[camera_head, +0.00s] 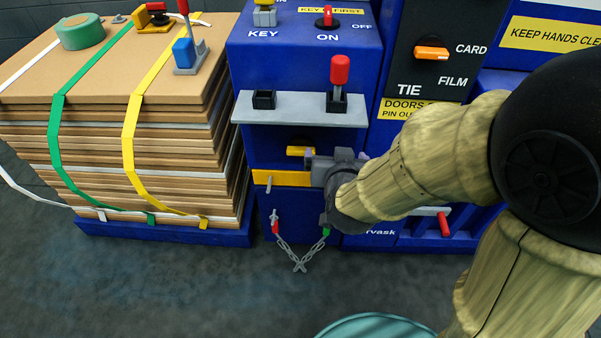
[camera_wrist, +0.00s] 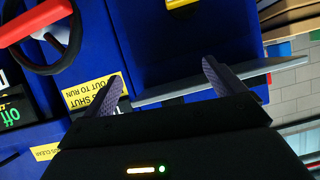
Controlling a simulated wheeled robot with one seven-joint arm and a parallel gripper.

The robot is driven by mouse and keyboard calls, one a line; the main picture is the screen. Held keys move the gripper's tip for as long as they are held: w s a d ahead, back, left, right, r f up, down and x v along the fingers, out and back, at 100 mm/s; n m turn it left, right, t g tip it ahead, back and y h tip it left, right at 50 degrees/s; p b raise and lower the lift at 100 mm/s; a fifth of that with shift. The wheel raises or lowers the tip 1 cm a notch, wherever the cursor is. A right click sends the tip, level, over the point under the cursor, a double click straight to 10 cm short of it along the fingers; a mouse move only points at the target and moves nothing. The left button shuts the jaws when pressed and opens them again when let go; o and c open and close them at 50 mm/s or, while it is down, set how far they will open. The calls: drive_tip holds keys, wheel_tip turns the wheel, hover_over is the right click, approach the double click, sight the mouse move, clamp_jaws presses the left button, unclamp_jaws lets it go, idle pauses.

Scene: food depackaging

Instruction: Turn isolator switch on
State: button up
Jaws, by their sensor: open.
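A red-handled switch (camera_head: 327,16) sits between ON and OFF lettering on the blue machine, under a "KEY FIRST" label. A yellow handle (camera_head: 300,151) projects below the grey shelf. Neither is clearly named as the isolator. My gripper (camera_head: 312,166) is in front of the blue cabinet, below the shelf and close beside the yellow handle; contact cannot be told. A yellow part (camera_wrist: 183,3) shows at the top edge there. My wrist hides part of the cabinet.
The grey shelf (camera_head: 300,112) carries a red-knobbed lever (camera_head: 339,72) and a black socket (camera_head: 264,99). An orange knob (camera_head: 431,53) is on the black panel. A strapped cardboard stack (camera_head: 60,135) stands left. A chain (camera_head: 299,262) hangs below. The wrist view shows a red-handled wheel (camera_wrist: 35,20).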

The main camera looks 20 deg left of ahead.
drive_tip(key=s+a+f+t+b, duration=0.2)
drive_tip(key=s+a+f+b, duration=0.1)
drive_tip(key=f+b, duration=0.4)
drive_tip(key=s+a+f+t+b, duration=0.2)
drive_tip(key=f+b, duration=0.5)
drive_tip(key=b, duration=0.4)
drive_tip(key=shift+s+a+t+b, duration=0.4)
drive_tip(key=shift+a+t, duration=0.4)
drive_tip(key=shift+a, duration=0.2)
drive_tip(key=shift+w+p, duration=0.1)
drive_tip(key=shift+p, duration=0.2)
drive_tip(key=p, duration=0.2)
approach(301, 155)
drive_tip(key=shift+y, duration=0.4)
drive_tip(key=x, duration=0.9)
drive_tip(key=shift+w+d, duration=0.1)
drive_tip(key=shift+w, duration=0.2)
drive_tip(key=shift+c, duration=0.2)
